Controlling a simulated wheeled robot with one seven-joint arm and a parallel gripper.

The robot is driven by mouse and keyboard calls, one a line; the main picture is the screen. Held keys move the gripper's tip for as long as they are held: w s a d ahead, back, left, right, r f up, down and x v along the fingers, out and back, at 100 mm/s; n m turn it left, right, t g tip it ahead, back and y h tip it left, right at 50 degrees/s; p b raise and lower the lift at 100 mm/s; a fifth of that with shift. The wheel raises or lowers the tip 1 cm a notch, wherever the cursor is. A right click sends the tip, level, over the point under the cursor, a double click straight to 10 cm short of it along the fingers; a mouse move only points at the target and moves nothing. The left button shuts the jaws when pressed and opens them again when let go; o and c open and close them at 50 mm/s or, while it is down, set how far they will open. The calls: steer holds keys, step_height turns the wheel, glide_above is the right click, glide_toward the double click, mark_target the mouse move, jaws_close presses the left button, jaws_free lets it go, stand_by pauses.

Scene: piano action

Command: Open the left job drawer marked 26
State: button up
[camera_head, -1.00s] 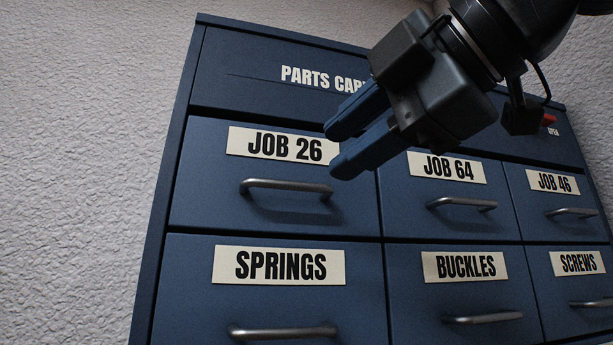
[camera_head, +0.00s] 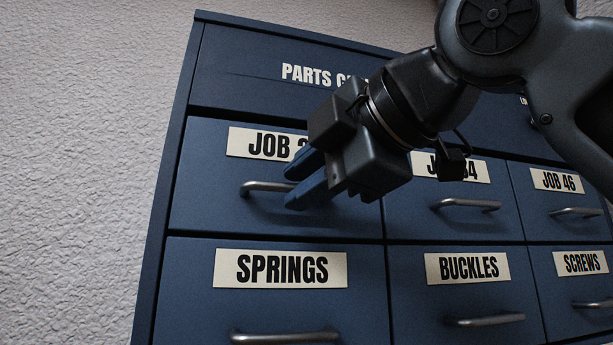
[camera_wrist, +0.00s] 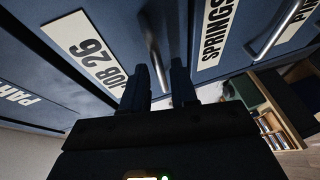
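The JOB 26 drawer (camera_head: 205,205) is the upper left drawer of the dark blue cabinet and is shut flush. Its grey bar handle (camera_head: 262,186) shows at its left part; my gripper hides the right part. My gripper (camera_head: 292,186) is at the right part of this handle, fingers apart. In the wrist view the JOB 26 label (camera_wrist: 85,50) is at left, and the handle (camera_wrist: 152,50) runs down toward the gap between my two fingers (camera_wrist: 162,85). I cannot tell whether either finger touches the handle.
The JOB 64 drawer (camera_head: 400,215) is to the right and the SPRINGS drawer (camera_head: 190,310) directly below, both shut with similar handles. A textured wall (camera_head: 80,170) is left of the cabinet. A wooden shelf (camera_wrist: 275,125) stands at the right of the wrist view.

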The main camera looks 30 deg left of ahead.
jaws_close()
stand_by(1.1)
